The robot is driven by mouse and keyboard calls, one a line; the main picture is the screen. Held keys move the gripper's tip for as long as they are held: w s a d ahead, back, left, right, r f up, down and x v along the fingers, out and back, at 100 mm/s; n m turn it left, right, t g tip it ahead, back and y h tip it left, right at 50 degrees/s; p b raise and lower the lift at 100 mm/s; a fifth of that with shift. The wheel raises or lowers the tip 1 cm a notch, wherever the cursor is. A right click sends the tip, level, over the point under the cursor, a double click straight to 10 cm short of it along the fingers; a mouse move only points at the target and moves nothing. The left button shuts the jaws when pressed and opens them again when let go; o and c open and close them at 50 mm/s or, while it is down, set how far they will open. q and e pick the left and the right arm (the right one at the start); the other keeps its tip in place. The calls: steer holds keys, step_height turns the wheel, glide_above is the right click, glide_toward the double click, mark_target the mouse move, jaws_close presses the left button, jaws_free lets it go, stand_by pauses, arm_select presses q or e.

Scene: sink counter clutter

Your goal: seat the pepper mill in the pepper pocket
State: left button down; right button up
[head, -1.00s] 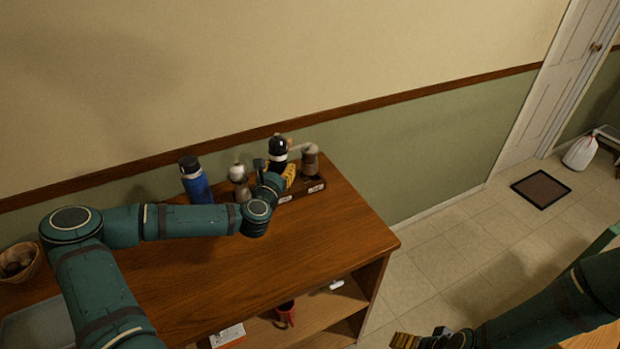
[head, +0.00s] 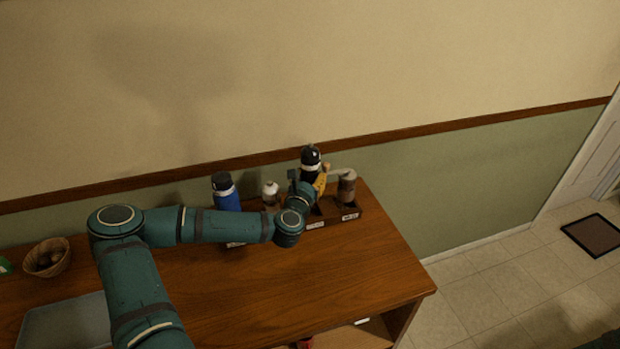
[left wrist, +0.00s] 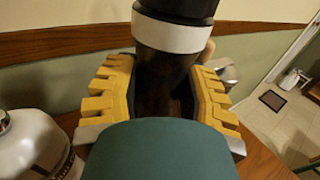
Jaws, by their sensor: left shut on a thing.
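The pepper mill (head: 311,158), dark with a black top and a white band, is upright at the rack in the head view. My left gripper (head: 314,183) is shut on its dark body, with yellow fingers on both sides. In the left wrist view the mill (left wrist: 168,70) stands between the fingers (left wrist: 160,95), and its lower end is hidden by my gripper. The dark rack (head: 332,219) has pale labels on its front, too small to read. My arm and gripper cover part of the rack, so I cannot tell which pocket is under the mill. My right gripper is out of view.
A white-topped mill (head: 270,190) and a blue bottle (head: 226,197) stand left of my gripper. A brown grinder with a pale crank (head: 347,187) stands close on the right. A basket (head: 47,258) and grey basin (head: 65,330) are at left. The front right counter (head: 350,270) is clear.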

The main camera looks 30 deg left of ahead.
arm_select(q)
steer(key=shift+f+b, duration=2.2)
steer(key=shift+f, duration=0.65)
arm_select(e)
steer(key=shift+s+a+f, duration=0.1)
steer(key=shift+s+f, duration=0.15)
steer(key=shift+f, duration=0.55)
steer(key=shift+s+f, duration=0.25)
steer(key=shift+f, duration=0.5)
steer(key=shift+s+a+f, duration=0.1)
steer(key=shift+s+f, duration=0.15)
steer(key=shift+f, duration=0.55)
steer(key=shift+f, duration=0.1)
arm_select(q)
steer(key=shift+f+b, duration=1.8)
steer(key=shift+f, duration=0.25)
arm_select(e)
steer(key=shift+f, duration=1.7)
arm_select(q)
steer(key=shift+c, duration=2.2)
jaws_free()
steer(key=v, duration=1.2)
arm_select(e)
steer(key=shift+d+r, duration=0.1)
